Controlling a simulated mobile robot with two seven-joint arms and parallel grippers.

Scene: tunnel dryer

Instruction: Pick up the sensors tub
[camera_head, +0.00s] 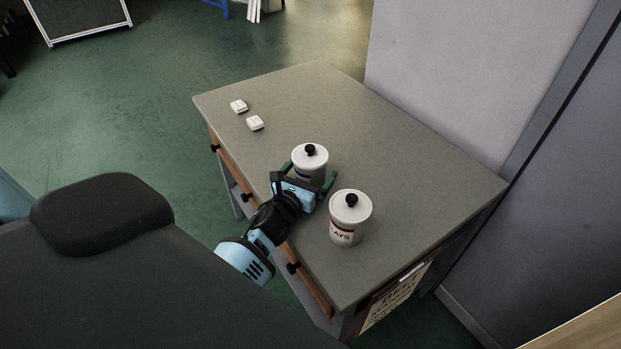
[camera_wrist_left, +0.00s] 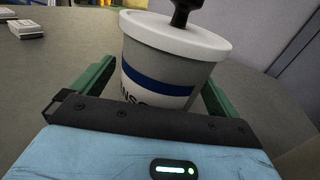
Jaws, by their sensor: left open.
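The sensors tub (camera_head: 310,160) is a white tub with a lid and a black knob, standing upright on the grey table. In the left wrist view the tub (camera_wrist_left: 165,62) shows a blue band and part of its lettering, "NSO". My left gripper (camera_head: 308,178) is open, with its green fingers on either side of the tub. In the wrist view the left gripper (camera_wrist_left: 155,85) has a finger at each side of the tub; whether they touch it I cannot tell. The tub's lower part is hidden behind the gripper. My right gripper is not in view.
A second white tub (camera_head: 347,228), lettered "LAYS", stands close to the right of my left gripper. Two small white blocks (camera_head: 239,106) (camera_head: 255,122) lie at the table's far left. The table (camera_head: 420,180) is clear on its right side, with a wall behind.

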